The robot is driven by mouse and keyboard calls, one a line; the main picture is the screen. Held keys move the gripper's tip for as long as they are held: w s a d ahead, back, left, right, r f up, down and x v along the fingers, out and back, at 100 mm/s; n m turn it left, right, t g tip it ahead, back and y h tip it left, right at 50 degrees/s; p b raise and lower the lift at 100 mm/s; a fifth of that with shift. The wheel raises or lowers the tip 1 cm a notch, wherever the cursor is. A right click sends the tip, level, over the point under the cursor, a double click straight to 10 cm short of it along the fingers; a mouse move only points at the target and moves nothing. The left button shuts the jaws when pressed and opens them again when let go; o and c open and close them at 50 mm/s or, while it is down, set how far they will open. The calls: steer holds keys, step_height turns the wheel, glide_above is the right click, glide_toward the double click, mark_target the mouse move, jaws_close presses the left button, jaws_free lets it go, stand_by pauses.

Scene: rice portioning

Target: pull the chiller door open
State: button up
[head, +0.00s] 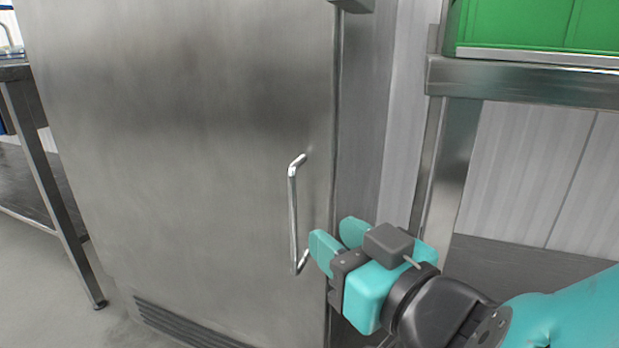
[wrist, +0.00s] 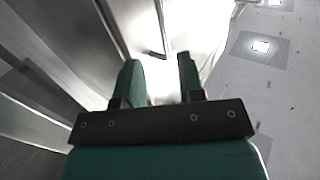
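The chiller door (head: 200,130) is a large brushed steel panel in the head view, and it looks closed against its frame. Its handle (head: 293,210) is an upright chrome bar near the door's right edge. My gripper (head: 336,236) is just right of the handle's lower half, with its teal fingers pointing toward the door. The two fingers stand apart, and I see nothing between them. In the wrist view the fingers (wrist: 160,75) also stand apart, with a bright, washed-out area beyond them. Whether a finger touches the handle I cannot tell.
A steel rack (head: 520,82) with a green crate (head: 540,25) stands to the right of the chiller. A steel table (head: 45,165) stands at the left. A vent grille (head: 190,325) is low on the chiller. Open floor (head: 50,285) shows at the lower left.

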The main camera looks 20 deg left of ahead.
mark_target(295, 210)
steer(key=p+x, duration=0.7)
steer(key=shift+a+r, duration=0.35)
steer(key=shift+w+a+f+p, duration=0.35)
steer(key=shift+w+a+p, duration=0.2)
steer(key=shift+a+p, duration=0.3)
steer(key=shift+d, duration=0.1)
jaws_close()
